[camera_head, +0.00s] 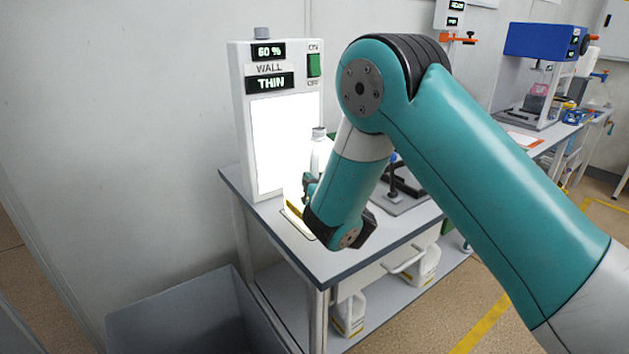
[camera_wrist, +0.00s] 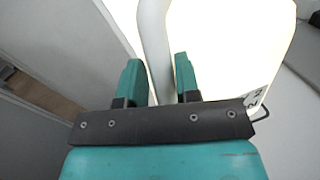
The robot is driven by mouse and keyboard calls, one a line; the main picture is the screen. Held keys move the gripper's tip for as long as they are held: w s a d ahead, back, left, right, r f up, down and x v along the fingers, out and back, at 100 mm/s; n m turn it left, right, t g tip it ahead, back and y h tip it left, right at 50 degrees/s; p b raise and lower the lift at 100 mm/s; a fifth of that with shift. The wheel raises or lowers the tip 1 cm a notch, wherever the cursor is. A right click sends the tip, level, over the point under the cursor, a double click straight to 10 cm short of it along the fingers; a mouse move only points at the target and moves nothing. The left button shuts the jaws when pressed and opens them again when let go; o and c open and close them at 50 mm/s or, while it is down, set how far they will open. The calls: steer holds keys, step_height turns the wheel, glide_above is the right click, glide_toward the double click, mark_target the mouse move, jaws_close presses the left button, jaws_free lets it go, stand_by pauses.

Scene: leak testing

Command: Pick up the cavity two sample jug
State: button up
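In the head view a white capped jug (camera_head: 319,148) stands upright on the bench before the lit panel, its lower part hidden by my arm. My gripper (camera_head: 308,187) is low in front of the panel, beside the jug. In the wrist view my gripper's two teal fingers (camera_wrist: 160,82) stand apart. A pale upright bar (camera_wrist: 154,40), possibly the jug's handle, shows between them; I cannot tell whether they touch it. To its right is a very bright rounded shape, with a mark like a "2" (camera_wrist: 252,101) at its lower right. No cavity mark is readable in the head view.
The light box (camera_head: 240,130), reading "60 %" and "WALL THIN", stands at the back of the bench (camera_head: 345,262). A dark stand (camera_head: 395,190) is right of my wrist. Jugs (camera_head: 348,314) sit on the lower shelf. A grey bin (camera_head: 185,315) is at front left.

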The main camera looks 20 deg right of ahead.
steer(key=shift+d, duration=0.15)
steer(key=c, duration=0.5)
steer(key=shift+r, duration=0.1)
